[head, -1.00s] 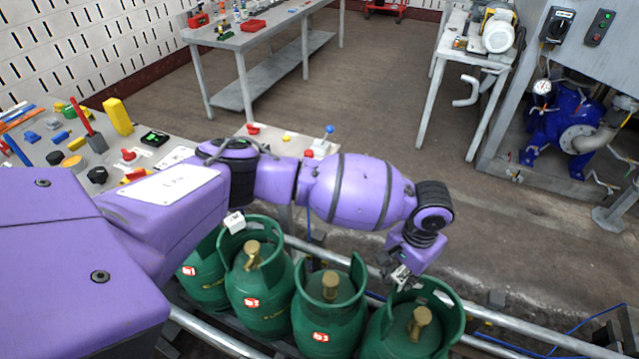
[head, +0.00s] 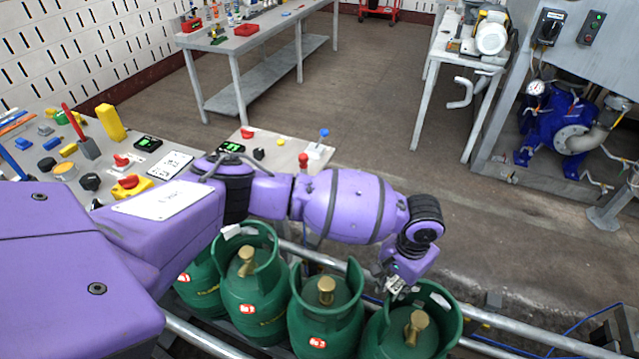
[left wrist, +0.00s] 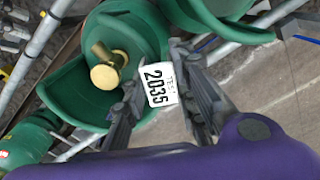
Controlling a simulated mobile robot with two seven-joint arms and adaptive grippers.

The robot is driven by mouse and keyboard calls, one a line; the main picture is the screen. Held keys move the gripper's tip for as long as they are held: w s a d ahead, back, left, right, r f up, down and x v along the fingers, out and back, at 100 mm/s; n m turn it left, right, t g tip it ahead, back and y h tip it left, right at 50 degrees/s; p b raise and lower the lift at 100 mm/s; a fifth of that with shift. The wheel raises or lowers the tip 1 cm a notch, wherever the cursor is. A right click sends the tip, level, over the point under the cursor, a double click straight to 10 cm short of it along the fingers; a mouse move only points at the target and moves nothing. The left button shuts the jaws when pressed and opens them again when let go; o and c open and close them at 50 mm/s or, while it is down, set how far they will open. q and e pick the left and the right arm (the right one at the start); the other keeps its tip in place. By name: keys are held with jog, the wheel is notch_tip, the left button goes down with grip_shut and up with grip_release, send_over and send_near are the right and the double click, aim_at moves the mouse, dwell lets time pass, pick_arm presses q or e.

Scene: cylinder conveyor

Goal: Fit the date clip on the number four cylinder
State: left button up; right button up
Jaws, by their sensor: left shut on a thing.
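Several green gas cylinders with brass valves stand in a row. The rightmost one in the head view (head: 380,335) has an open-sided collar; I read no number on it. My left gripper (head: 393,284) is at the left rim of its collar. My right gripper is not in view.
Neighbouring cylinders (head: 322,322) stand close on the left, between metal rails (head: 520,331). A white patch (head: 232,231) shows on one collar and another (head: 441,301) on the rightmost. A control panel (head: 118,187) is at left.

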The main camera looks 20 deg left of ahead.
aim_at(397, 284)
pick_arm(q)
jog(key=shift+f, duration=0.75)
jog(key=o, duration=1)
jog(key=shift+c, duration=0.2)
jog(key=shift+r, duration=0.15)
notch_tip(397, 284, up, 12)
